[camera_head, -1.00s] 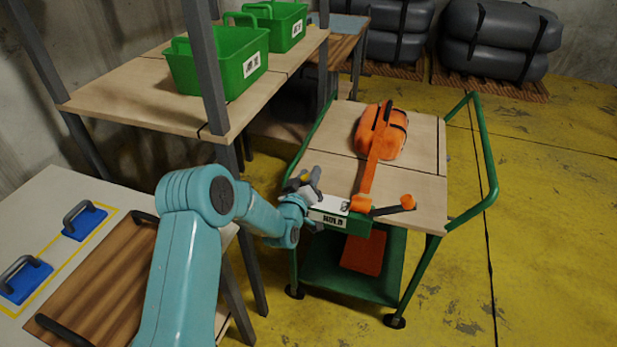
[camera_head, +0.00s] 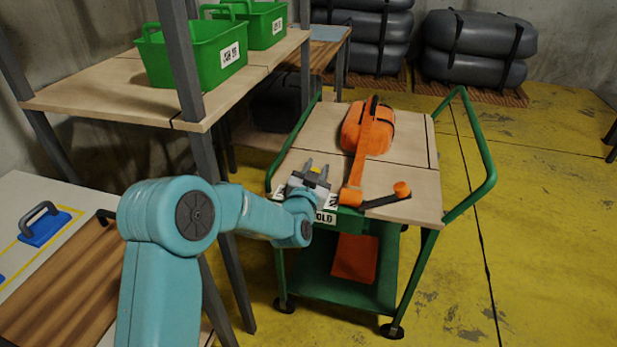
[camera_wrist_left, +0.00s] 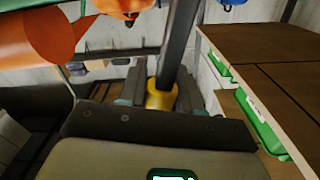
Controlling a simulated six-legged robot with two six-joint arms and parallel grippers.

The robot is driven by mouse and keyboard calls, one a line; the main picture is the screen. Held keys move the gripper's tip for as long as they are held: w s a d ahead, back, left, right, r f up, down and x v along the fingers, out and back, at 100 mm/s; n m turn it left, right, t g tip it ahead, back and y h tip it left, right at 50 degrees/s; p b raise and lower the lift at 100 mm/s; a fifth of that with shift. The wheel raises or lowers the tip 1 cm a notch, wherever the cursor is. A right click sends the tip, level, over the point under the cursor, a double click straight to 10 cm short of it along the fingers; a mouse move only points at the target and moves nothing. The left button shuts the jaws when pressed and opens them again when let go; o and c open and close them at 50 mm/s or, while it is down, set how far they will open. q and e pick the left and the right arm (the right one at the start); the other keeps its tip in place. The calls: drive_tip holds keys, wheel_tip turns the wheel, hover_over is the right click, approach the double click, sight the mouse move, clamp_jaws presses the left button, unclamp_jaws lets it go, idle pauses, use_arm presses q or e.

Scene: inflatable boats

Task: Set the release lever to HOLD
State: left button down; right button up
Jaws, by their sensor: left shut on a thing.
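The release lever (camera_head: 382,201) is a black bar with an orange knob (camera_head: 402,188) on the cart's near edge in the head view. It points right, away from a white label (camera_head: 325,217) whose visible letters read "OLD". My left gripper (camera_head: 316,170) is over the cart's near left corner, left of the lever and apart from its knob, fingers pointing up and away. It is shut on a small yellow piece, which shows between the fingers in the left wrist view (camera_wrist_left: 160,95). The wrist and gripper hide part of the label. My right gripper is not in view.
The green cart (camera_head: 484,165) carries an orange bag (camera_head: 352,128) with a strap (camera_head: 362,160) running to the near edge. A shelf (camera_head: 90,100) with green bins (camera_head: 200,60) stands left. Dark post (camera_head: 182,65) is close to my arm. Yellow floor at right is open.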

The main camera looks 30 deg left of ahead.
use_arm(q)
drive_tip(key=shift+w+d+f+m+b, duration=0.1)
drive_tip(key=shift+d+f+m+b, duration=0.2)
drive_tip(key=shift+m, duration=0.4)
drive_tip(key=shift+w+d+f+m+b, duration=0.1)
drive_tip(key=shift+d+m+b, duration=0.3)
drive_tip(key=shift+m, duration=0.3)
drive_tip(key=shift+w+d+f+m+b, duration=0.1)
drive_tip(key=shift+d+f+m+b, duration=0.15)
drive_tip(key=shift+d+m, duration=0.35)
drive_tip(key=shift+a, duration=0.1)
drive_tip(key=c, duration=0.8)
unclamp_jaws()
drive_tip(key=shift+c, duration=0.2)
drive_tip(key=shift+s, duration=0.15)
drive_tip(key=v, duration=1.6)
